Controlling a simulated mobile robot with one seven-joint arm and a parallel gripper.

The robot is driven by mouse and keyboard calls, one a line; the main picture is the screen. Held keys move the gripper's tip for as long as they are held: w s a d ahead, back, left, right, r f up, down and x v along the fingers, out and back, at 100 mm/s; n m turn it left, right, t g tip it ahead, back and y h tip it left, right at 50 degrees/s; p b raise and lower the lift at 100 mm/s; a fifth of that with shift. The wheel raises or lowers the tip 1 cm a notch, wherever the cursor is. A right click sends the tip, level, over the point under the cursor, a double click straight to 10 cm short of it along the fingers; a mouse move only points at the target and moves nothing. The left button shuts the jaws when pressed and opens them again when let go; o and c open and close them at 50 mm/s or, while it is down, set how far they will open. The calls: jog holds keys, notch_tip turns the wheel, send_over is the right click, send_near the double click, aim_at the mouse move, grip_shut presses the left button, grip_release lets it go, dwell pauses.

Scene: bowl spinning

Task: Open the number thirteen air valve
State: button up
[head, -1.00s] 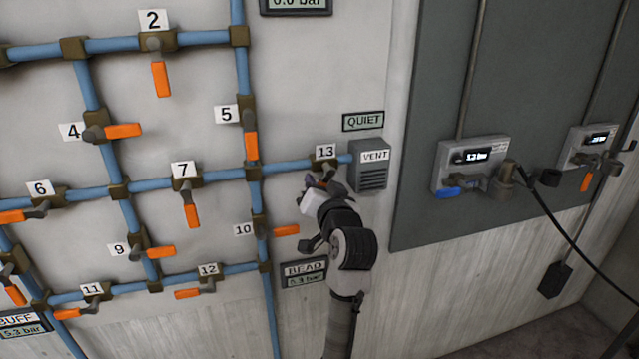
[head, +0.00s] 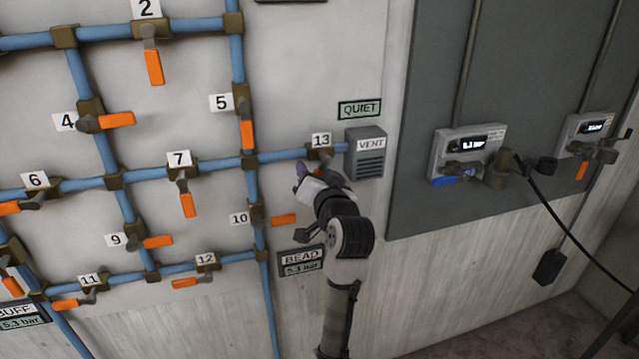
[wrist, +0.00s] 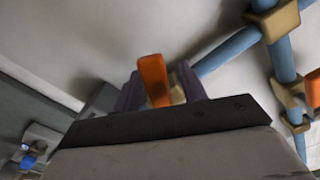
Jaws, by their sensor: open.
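The number thirteen valve carries a white label 13 (head: 321,140) in the head view. It sits on the blue pipe just left of the grey vent box (head: 366,158). My gripper (head: 308,172) is right in front of it and hides most of its handle. In the wrist view the orange handle (wrist: 153,80) stands between the two dark fingers of my open gripper (wrist: 160,85). Whether either finger touches the handle I cannot tell. Part of the valve body (wrist: 177,93) shows behind the handle.
Other orange-handled valves sit on the blue pipes to the left; valve 10's handle (head: 284,219) is closest, below my gripper. The BEAD gauge (head: 302,261) is lower down, near my arm. A grey panel (head: 420,110) with regulators stands to the right.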

jog(key=b+v, duration=0.3)
jog(key=v, duration=1)
jog(key=shift+s, duration=0.25)
jog(key=shift+d, duration=0.1)
